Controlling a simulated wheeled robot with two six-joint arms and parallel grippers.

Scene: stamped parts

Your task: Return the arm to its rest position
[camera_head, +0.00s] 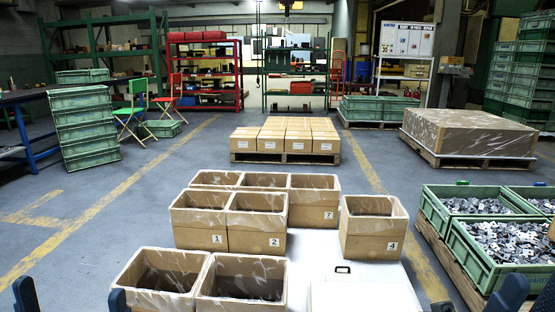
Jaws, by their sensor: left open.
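My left gripper (72,298) is at the bottom left edge. Its two dark blue fingers stand apart with nothing visible between them. The rest of the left arm is out of frame. Dark blue parts of my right gripper (510,292) show at the bottom right corner, in front of the green crates of metal parts. They are cut off by the frame, so its opening is unclear.
Open cardboard boxes stand ahead, including box 1 (200,240), box 2 (258,241), box 4 (374,244) and box 7 (314,217). A white lidded case (365,292) lies at the bottom middle. A green crate of stamped parts (461,249) is at right.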

